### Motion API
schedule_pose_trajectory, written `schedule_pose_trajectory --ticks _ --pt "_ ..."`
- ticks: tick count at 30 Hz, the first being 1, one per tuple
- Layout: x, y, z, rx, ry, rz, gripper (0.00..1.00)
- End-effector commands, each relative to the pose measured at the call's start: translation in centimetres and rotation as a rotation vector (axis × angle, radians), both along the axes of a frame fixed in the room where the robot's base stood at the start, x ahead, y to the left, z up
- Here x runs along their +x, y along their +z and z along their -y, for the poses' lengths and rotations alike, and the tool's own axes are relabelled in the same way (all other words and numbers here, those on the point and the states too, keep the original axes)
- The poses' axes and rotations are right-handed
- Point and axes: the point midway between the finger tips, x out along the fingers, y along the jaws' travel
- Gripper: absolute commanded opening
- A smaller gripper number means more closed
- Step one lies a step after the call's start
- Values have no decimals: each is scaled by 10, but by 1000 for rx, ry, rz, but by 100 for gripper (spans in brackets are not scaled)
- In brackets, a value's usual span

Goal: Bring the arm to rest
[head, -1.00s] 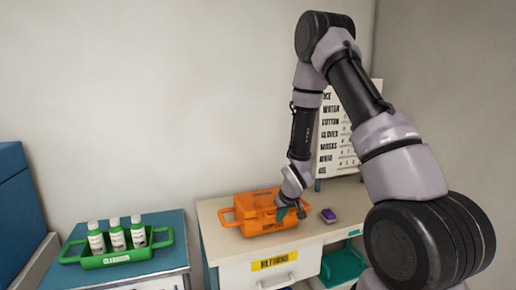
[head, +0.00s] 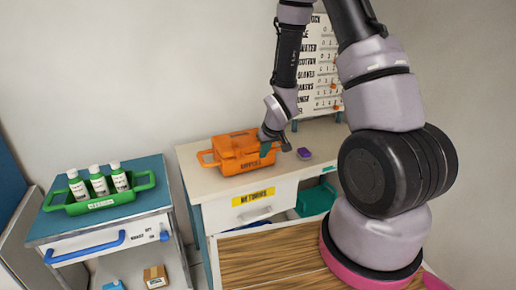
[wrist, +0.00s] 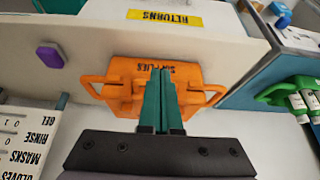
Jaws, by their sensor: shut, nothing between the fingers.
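My gripper (head: 267,150) is at the right end of the orange supplies box (head: 234,157), above the cream counter (head: 196,181). In the wrist view its two green fingers (wrist: 161,90) are pressed together with nothing between them. They show in front of the orange supplies box (wrist: 205,77), covering part of its middle. I cannot tell whether the fingers touch the box. My arm reaches down from the upper right of the head view.
A purple item (head: 304,153) lies right of the box, near a checklist board (head: 322,80). A green carrier (head: 83,206) with white bottles stands on the left cabinet (head: 48,225). The counter drawer is labelled RETURNS (head: 253,197). A teal bin (head: 315,200) sits below the counter.

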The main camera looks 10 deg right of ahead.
Motion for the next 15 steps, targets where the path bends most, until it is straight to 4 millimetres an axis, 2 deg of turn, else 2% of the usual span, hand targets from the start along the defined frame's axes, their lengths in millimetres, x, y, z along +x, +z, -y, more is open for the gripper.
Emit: schedule_pose_trajectory --ticks 3,6,11,14,15 --pt "-23 2 6 -1 0 -1 0" --pt "-37 3 8 -1 0 -1 0" --pt "-46 7 11 0 -5 3 0" --pt "-44 23 15 4 -28 12 0" --pt "-42 35 17 5 -43 17 0"
